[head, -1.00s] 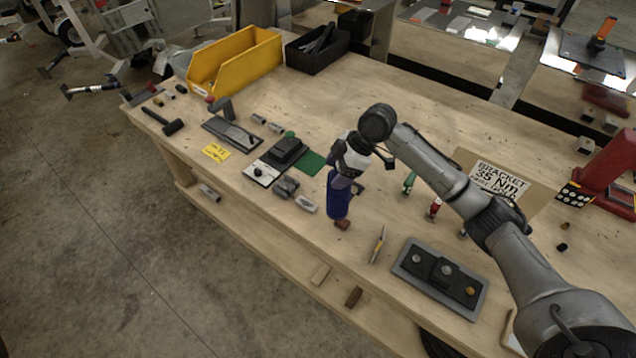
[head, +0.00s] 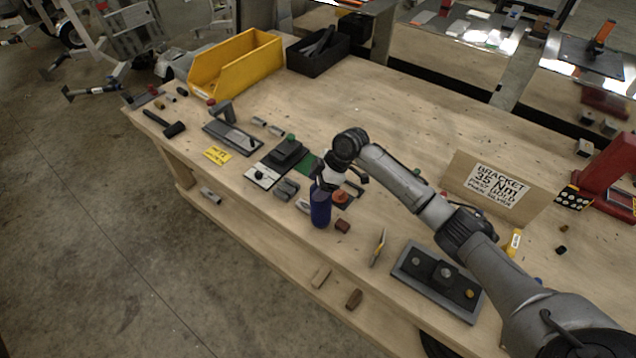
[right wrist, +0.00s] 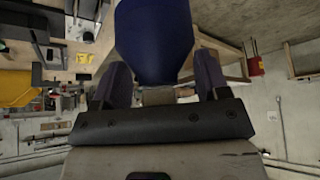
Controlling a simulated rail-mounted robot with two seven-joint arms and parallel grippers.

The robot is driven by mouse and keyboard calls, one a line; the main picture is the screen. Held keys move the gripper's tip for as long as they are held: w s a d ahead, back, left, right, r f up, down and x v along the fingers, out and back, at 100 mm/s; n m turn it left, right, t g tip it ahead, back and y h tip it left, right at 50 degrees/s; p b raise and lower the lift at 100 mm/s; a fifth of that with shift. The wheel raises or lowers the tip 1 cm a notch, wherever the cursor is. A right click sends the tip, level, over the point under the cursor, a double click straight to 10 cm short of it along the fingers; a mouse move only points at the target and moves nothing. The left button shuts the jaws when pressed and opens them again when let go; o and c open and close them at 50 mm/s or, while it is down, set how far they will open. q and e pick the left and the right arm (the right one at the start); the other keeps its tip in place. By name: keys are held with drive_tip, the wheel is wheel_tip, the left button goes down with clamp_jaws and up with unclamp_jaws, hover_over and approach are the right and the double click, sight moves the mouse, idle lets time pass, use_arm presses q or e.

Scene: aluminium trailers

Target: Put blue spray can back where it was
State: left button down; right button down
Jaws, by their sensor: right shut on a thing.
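The blue spray can (head: 321,207) is upright near the front edge of the wooden workbench, below my right gripper (head: 326,184). My right gripper is shut on the can's upper part. In the right wrist view the can (right wrist: 154,40) fills the top middle between the two fingers. The head view does not clearly show whether the can's base touches the bench top. A small reddish-brown block (head: 342,227) lies just right of the can's base. My left gripper is not in view.
Left of the can lie grey parts (head: 286,189) and a green mat (head: 308,163). A cardboard bracket sign (head: 462,168) stands behind my right arm. The bench's back middle is clear.

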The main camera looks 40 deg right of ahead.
drive_tip(key=shift+f, duration=0.5)
drive_tip(key=shift+c, duration=0.6)
unclamp_jaws()
drive_tip(key=shift+r, duration=0.2)
drive_tip(key=v, duration=1.2)
drive_tip(key=shift+r, duration=0.4)
